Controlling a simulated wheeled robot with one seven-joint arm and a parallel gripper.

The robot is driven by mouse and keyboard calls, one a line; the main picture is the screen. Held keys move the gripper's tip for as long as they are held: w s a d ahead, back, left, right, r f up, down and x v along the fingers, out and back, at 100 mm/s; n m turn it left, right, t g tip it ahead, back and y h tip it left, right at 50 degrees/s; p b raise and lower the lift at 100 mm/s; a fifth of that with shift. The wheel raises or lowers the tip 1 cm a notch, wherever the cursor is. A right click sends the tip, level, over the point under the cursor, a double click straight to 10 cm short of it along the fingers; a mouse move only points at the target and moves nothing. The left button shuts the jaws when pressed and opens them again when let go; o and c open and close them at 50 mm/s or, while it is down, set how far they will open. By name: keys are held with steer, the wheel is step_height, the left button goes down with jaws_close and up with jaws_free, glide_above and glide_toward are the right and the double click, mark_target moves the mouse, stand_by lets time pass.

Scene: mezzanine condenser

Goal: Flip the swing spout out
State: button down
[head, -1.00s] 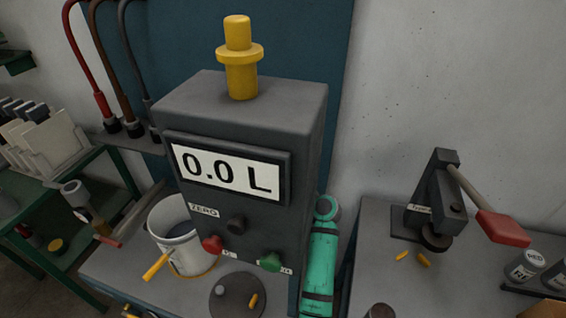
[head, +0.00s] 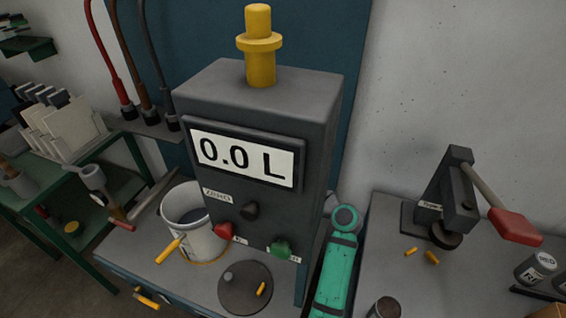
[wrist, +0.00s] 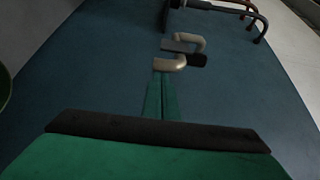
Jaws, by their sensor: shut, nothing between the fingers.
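I cannot single out the swing spout for certain. Either could belong to a spout. My gripper (wrist: 196,58) shows small in the wrist view, with curved beige fingers and dark tips, shut and empty before a dark blue surface. My gripper is not in the head view.
A grey dispenser (head: 262,105) reading 0.0 L, with a yellow post (head: 259,60), fills the middle. Red (head: 223,232) and green (head: 281,248) knobs project from its front. A lever press (head: 444,205) stands on the right bench.

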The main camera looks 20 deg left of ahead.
steer(key=shift+s+a+v, duration=0.1)
steer(key=shift+s+v, duration=0.1)
steer(key=shift+v, duration=0.65)
steer(key=shift+s+a+v, duration=0.1)
steer(key=shift+s+v, duration=0.05)
steer(key=shift+v, duration=0.7)
steer(key=shift+s+a+v, duration=0.1)
steer(key=shift+s+v, duration=0.1)
steer(key=shift+v, duration=0.65)
